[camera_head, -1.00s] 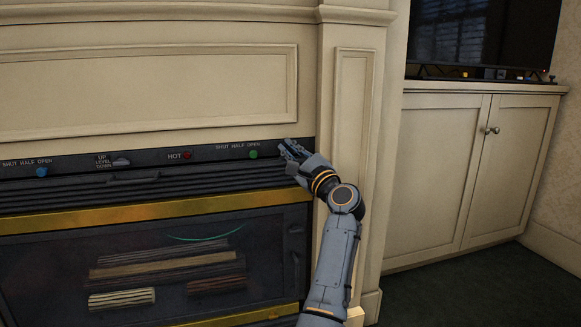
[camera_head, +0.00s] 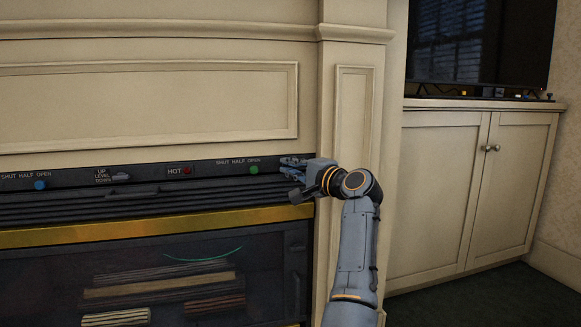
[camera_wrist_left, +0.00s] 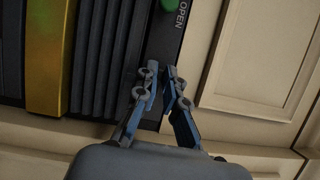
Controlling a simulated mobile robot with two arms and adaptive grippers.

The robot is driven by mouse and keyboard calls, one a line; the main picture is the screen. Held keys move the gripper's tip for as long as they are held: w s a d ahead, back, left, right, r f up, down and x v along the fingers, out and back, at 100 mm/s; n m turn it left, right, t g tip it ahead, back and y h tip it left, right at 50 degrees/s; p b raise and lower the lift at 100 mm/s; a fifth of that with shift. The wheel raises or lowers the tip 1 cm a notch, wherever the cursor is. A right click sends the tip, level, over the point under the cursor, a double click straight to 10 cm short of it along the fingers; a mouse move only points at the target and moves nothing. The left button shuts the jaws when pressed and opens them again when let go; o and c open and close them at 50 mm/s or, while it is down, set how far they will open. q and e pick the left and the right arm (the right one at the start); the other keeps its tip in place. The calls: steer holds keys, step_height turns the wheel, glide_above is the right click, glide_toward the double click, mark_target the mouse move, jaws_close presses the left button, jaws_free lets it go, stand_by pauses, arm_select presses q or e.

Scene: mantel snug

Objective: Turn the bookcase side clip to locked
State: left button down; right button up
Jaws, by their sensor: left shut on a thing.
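My left gripper (camera_head: 286,162) is at the right end of the dark control strip (camera_head: 215,166) above the fireplace, to the right of the green knob (camera_head: 254,169). In the left wrist view, its two fingers (camera_wrist_left: 161,76) converge over the strip's end, just past the word OPEN. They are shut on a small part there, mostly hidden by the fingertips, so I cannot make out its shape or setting. No bookcase and no locked marking can be made out. My right gripper is not in view.
A blue knob (camera_head: 40,185), a grey lever (camera_head: 121,177) and a red light (camera_head: 187,170) sit along the strip. Below are a dark grille, a brass bar (camera_head: 150,226) and the firebox glass. A cream pilaster (camera_head: 352,120) stands close to my gripper's right.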

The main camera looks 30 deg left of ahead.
arm_select(q)
steer(key=shift+f+n, duration=0.1)
steer(key=shift+n, duration=0.2)
stand_by(0.4)
steer(key=c, duration=1.4)
jaws_free()
steer(key=shift+c, duration=0.2)
steer(key=shift+d, duration=0.1)
